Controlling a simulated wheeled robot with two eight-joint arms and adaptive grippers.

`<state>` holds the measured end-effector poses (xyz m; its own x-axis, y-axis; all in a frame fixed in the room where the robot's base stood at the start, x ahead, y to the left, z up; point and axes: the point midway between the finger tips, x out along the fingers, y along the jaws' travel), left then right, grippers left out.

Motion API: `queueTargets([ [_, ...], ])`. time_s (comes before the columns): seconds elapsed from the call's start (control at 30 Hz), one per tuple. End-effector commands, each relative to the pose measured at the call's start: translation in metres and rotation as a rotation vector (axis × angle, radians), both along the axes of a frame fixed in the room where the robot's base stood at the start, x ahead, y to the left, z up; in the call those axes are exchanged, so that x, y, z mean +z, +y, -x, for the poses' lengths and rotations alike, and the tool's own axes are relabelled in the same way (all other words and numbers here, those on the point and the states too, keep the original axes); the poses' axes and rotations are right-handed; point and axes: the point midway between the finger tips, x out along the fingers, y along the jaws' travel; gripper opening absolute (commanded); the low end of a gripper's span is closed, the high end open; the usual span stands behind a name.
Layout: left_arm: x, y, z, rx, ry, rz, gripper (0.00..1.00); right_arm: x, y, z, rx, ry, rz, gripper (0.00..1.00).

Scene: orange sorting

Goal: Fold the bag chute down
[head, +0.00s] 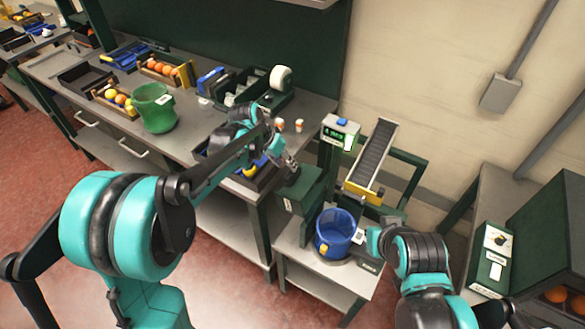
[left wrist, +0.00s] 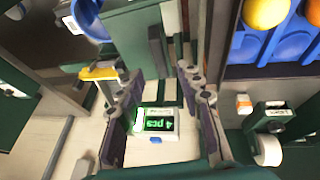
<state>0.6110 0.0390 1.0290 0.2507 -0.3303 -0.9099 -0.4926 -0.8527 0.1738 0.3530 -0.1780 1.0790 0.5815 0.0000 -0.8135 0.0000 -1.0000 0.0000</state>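A slanted chute with a dark ribbed bed (head: 373,152) and a yellow lip (head: 362,193) stands behind the blue bin (head: 338,232), its lip at the low end. The yellow lip also shows in the left wrist view (left wrist: 98,73). My left gripper (head: 289,164) is left of the chute, above a dark green box (head: 301,190) on the stand. In the left wrist view the left gripper (left wrist: 162,85) has its fingers apart with nothing between them.
A counter display (head: 340,131) stands beside the chute; it reads "4 pcs" in the left wrist view (left wrist: 158,124). A grey table (head: 200,123) at left holds fruit trays and a green bucket (head: 154,108). A green cabinet (head: 545,235) is at right.

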Motion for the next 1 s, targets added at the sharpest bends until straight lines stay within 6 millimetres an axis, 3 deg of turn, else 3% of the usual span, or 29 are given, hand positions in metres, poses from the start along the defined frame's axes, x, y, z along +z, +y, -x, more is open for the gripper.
queueTargets([
  [0.43,-0.061,-0.022,-0.016,-0.001,0.0,0.001,0.36,-0.021,0.0,0.0,0.0,0.0,0.0,0.0],
  [0.83,-0.069,-0.025,-0.019,0.0,0.0,0.0,0.36,-0.022,0.0,0.0,0.0,0.0,0.0,0.0],
  [1.0,-0.069,-0.025,-0.019,0.0,0.0,0.0,0.0,-0.022,0.0,0.0,0.0,0.0,0.0,0.0],
])
